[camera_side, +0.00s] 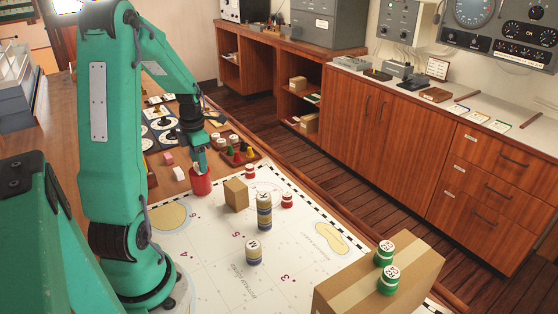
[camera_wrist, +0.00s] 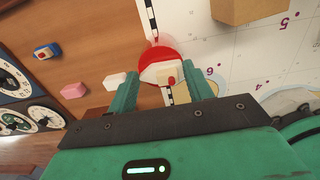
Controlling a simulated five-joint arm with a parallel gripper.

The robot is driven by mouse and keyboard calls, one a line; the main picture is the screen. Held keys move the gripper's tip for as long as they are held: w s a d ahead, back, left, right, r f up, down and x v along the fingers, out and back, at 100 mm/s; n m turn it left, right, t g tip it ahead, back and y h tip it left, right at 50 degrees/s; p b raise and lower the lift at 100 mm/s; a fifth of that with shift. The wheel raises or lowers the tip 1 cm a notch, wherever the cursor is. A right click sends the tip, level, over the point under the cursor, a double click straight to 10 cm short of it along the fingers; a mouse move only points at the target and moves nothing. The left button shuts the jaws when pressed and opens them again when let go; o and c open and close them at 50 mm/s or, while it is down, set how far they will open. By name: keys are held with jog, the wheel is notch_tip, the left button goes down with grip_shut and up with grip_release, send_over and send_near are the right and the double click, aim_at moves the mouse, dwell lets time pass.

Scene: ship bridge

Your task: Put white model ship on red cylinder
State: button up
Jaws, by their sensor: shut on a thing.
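My gripper (camera_side: 198,166) points down at the red cylinder (camera_side: 201,186), which stands upright by the edge of the white chart. In the wrist view the fingers of my gripper (camera_wrist: 166,83) are shut on a small pale thing with a red part on top, seemingly the white model ship (camera_wrist: 161,73). It appears over the round red top of the cylinder (camera_wrist: 150,55). I cannot tell whether it touches the cylinder. The fingers hide part of the ship in the side view.
A white block (camera_wrist: 115,79), a pink-red block (camera_wrist: 72,90) and a blue, white and red model (camera_wrist: 47,50) lie on the wooden table to the left.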

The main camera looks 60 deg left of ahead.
jog(key=shift+f, duration=0.1)
jog(key=o, duration=1)
jog(key=shift+c, duration=0.2)
notch_tip(320, 180, up, 12)
dwell(0.5)
